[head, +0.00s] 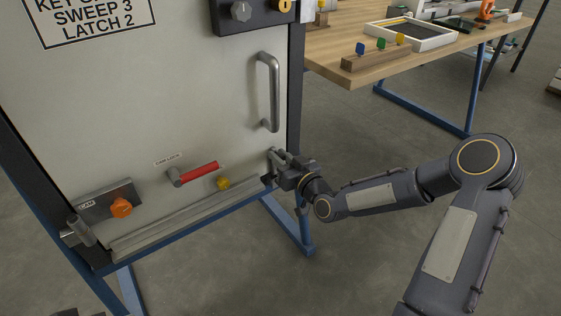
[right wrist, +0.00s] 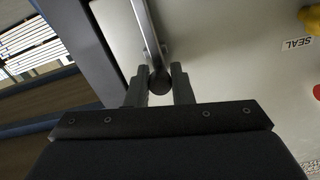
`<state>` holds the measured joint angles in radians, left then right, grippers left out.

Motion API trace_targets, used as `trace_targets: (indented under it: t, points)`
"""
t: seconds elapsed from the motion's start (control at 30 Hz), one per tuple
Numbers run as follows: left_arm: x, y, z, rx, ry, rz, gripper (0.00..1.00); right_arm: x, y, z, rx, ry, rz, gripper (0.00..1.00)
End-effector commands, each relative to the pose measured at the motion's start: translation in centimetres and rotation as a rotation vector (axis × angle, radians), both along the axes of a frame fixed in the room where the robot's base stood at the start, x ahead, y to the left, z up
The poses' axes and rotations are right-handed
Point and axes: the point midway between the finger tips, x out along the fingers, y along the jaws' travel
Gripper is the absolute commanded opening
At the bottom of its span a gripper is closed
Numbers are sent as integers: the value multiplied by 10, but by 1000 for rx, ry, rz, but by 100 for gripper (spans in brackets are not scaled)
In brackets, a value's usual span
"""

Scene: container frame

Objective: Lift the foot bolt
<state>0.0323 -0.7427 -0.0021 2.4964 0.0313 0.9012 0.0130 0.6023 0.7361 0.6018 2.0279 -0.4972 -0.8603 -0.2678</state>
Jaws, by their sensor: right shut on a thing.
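The foot bolt (head: 272,156) sits at the lower right corner of the pale door (head: 200,110), mostly hidden behind my right gripper (head: 281,160). In the right wrist view its dark round knob (right wrist: 160,81) lies between the two fingers of my right gripper (right wrist: 160,82), which is shut on it. A grey metal bar rises behind the knob in that view. How high the bolt stands cannot be told.
Above is a grey pull handle (head: 272,92). To the left are a red cam lever (head: 198,173), a yellow seal (head: 223,183) and an orange knob (head: 121,208). A wooden table (head: 355,75) stands at the right. Open floor lies between.

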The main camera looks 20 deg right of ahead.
Motion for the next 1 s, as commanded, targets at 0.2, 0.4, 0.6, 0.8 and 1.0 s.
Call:
trace_targets:
  t: [0.2, 0.4, 0.6, 0.8, 1.0]
  points:
    - [0, 0, 1, 0, 0, 0, 36, 1, 0, 7, 2, -11, 0, 0]
    - [0, 0, 1, 0, 0, 0, 36, 1, 0, 7, 2, -10, 0, 39]
    - [0, 0, 1, 0, 0, 0, 36, 0, 0, 5, 1, -6, 0, 43]
    - [0, 0, 4, 0, 0, 0, 36, -6, -2, 5, 0, -3, -1, 43]
    - [0, 0, 12, 0, 0, 0, 36, -37, -14, 6, 0, -2, -2, 43]
